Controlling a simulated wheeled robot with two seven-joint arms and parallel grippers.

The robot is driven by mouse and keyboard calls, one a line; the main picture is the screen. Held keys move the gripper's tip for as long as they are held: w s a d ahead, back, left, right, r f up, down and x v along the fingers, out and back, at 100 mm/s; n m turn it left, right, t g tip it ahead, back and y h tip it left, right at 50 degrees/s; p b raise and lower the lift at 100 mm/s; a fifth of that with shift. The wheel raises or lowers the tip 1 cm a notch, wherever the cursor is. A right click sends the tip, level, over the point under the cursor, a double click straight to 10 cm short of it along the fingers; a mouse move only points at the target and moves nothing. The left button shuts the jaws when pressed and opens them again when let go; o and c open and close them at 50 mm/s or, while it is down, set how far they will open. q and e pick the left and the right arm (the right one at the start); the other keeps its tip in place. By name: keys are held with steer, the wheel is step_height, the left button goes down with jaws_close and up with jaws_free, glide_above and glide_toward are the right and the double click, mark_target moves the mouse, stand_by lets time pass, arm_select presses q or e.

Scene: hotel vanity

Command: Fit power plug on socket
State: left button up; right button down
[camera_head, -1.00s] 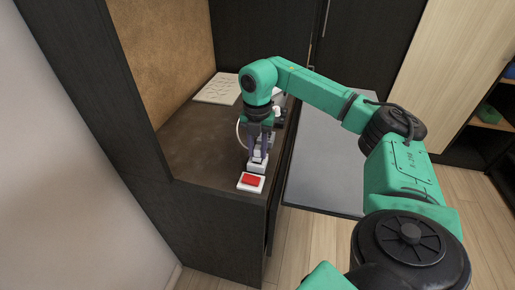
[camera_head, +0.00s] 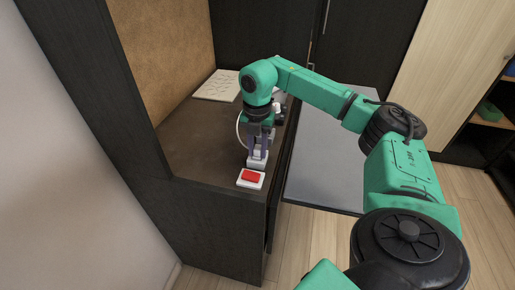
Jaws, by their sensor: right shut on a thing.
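My right gripper (camera_head: 259,141) points down over the dark counter near its front edge. Its fingers are shut on a small white piece, which looks like the power plug (camera_head: 258,155). Just below the fingertips is a white block with a red top (camera_head: 250,178), lying on the counter by the front edge; it looks like part of the socket or its switch. The plug is right behind this red part. I cannot tell whether the plug is seated or only touching. A pale cable (camera_head: 239,133) curves out to the left of the gripper. My left gripper is not in view.
The dark counter (camera_head: 190,145) is clear to the left of the gripper. A pale patterned flat panel (camera_head: 217,86) lies at the back. Small dark and white items stand partly hidden behind my right wrist. A grey surface (camera_head: 325,165) lies lower on the right.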

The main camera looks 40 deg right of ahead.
mark_target(257, 147)
steer(key=c, duration=0.5)
jaws_free()
steer(key=shift+f, duration=0.1)
steer(key=shift+c, duration=0.2)
step_height(257, 147, up, 8)
steer(key=shift+w+f, duration=0.1)
steer(key=shift+f, duration=0.15)
step_height(257, 147, up, 7)
steer(key=p, duration=0.3)
steer(key=shift+r, duration=0.15)
steer(key=shift+a, duration=0.1)
